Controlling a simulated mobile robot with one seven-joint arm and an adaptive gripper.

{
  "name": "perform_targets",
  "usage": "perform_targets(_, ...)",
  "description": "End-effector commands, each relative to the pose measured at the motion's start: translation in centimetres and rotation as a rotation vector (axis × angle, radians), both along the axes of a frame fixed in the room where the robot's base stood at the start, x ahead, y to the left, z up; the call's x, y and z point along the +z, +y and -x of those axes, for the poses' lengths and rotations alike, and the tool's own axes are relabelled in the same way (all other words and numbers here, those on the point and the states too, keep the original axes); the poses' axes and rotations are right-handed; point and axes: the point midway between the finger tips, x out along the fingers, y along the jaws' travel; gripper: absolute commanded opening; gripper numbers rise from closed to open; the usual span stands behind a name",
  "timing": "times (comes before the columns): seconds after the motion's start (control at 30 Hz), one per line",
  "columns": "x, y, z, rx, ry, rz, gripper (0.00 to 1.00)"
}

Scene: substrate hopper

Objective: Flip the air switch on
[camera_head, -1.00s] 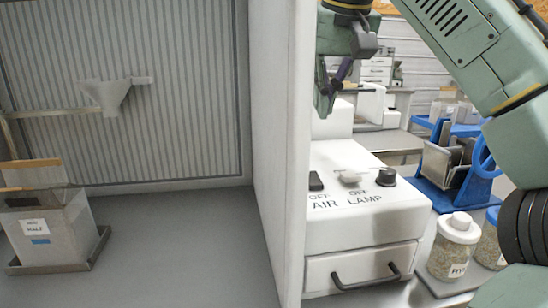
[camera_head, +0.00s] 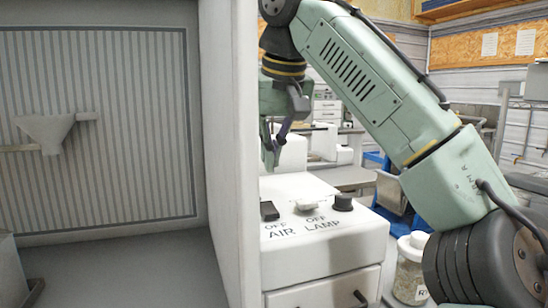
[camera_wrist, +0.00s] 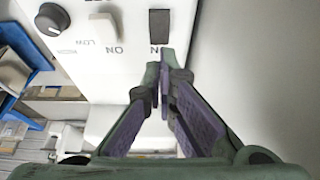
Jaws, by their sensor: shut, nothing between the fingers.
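The black air switch (camera_head: 269,210) is the leftmost control on the white control box (camera_head: 325,255), above the words OFF and AIR. It also shows in the wrist view (camera_wrist: 159,27) as a dark rectangle with ON printed on the side nearer my gripper. My gripper (camera_head: 271,158) hangs above and behind the switch in the head view, apart from it. I cannot tell which way the rocker is tilted.
The pale lamp switch (camera_head: 306,205) and a black knob (camera_head: 343,202) sit to the right of the air switch. A tall white wall (camera_head: 230,130) stands close on the left. A jar (camera_head: 411,268) and a blue rack (camera_head: 391,190) are to the right.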

Motion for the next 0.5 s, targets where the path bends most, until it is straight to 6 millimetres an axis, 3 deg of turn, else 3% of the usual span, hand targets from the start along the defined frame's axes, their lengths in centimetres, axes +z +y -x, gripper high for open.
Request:
perform_targets(0.03,-1.9,0.2,-0.4,0.003,0.004,-0.002,0.00)
perform_targets(0.2,-4.5,0.6,-1.7,0.005,0.004,-0.002,0.00)
perform_targets(0.5,-7.3,0.9,-2.8,0.000,0.001,-0.001,0.00)
